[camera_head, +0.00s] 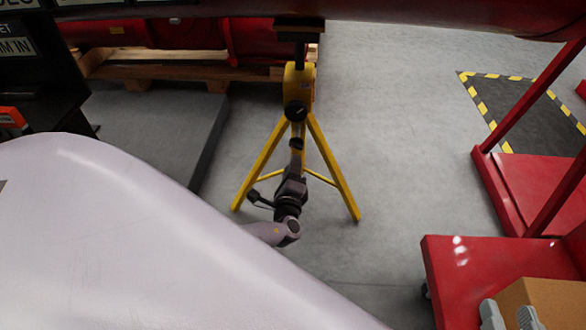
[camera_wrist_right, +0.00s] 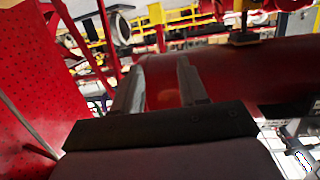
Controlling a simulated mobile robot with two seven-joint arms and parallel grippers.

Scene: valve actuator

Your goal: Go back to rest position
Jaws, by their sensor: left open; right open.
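My left gripper (camera_head: 296,150) is small and dark in the head view, at the end of a pale wrist link. It appears in front of the yellow tripod stand (camera_head: 340,185); whether it touches the stand cannot be told. Its fingers are hard to make out, and I see nothing held in it. My right gripper (camera_head: 509,316) shows as two grey fingertips at the bottom right edge, in front of a cardboard box (camera_head: 560,300). In the right wrist view its two fingers (camera_wrist_right: 161,75) are apart with nothing between them.
A red pipe (camera_head: 400,10) crosses the top above the stand, and a red pipe (camera_wrist_right: 225,75) lies beyond the right fingers. A red cart (camera_head: 450,260) stands at right. A wooden pallet (camera_head: 150,70) is at back left. Grey floor (camera_head: 400,130) is clear between stand and cart.

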